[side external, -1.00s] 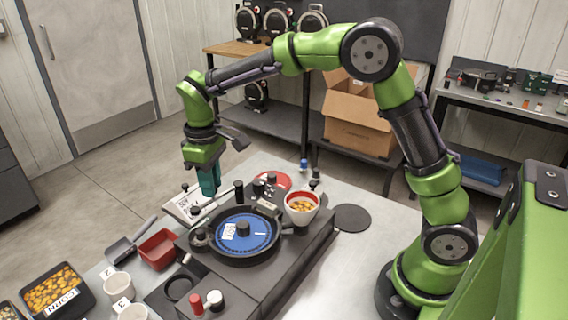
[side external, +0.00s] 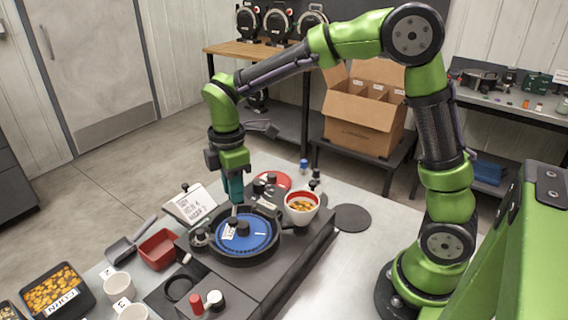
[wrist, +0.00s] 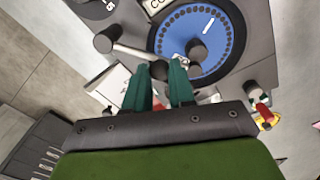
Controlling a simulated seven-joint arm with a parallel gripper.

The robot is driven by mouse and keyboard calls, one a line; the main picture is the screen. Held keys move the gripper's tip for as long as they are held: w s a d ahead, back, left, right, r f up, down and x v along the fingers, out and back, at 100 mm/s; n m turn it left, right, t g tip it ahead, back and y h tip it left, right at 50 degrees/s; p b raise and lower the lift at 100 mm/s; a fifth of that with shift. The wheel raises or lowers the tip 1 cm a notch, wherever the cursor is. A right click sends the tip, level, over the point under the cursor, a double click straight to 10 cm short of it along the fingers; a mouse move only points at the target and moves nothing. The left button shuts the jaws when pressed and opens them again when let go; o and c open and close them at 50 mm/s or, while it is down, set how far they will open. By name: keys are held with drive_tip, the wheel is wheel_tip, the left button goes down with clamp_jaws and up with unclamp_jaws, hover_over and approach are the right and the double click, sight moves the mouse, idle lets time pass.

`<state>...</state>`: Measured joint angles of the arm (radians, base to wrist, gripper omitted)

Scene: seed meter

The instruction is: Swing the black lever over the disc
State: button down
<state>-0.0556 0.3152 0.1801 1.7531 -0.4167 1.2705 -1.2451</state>
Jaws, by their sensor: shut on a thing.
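The blue disc (side external: 258,240) sits in a black round housing on the dark machine; it also shows in the wrist view (wrist: 222,55). A dark knob stands at its hub. The black lever shows as a pale rod (wrist: 132,50) running from a dark knob to my fingertips in the wrist view. My gripper (side external: 235,200) points down at the disc's far edge, its teal fingers shut on the lever near the tips (wrist: 168,68). The lever reaches over the disc's rim. The exact grip is partly hidden by the fingers.
A written card (side external: 197,206) lies left of my gripper. A red tray (side external: 158,249), several white cups and a seed bin (side external: 55,290) are at the left. A black round pad (side external: 352,218) lies at the right.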

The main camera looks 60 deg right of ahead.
drive_tip(key=shift+s+d+r+n, duration=0.1)
drive_tip(key=shift+s+d+n, duration=0.3)
drive_tip(key=shift+n, duration=0.5)
drive_tip(key=c, duration=0.9)
unclamp_jaws()
drive_tip(key=shift+c, duration=0.2)
wheel_tip(320, 180, up, 17)
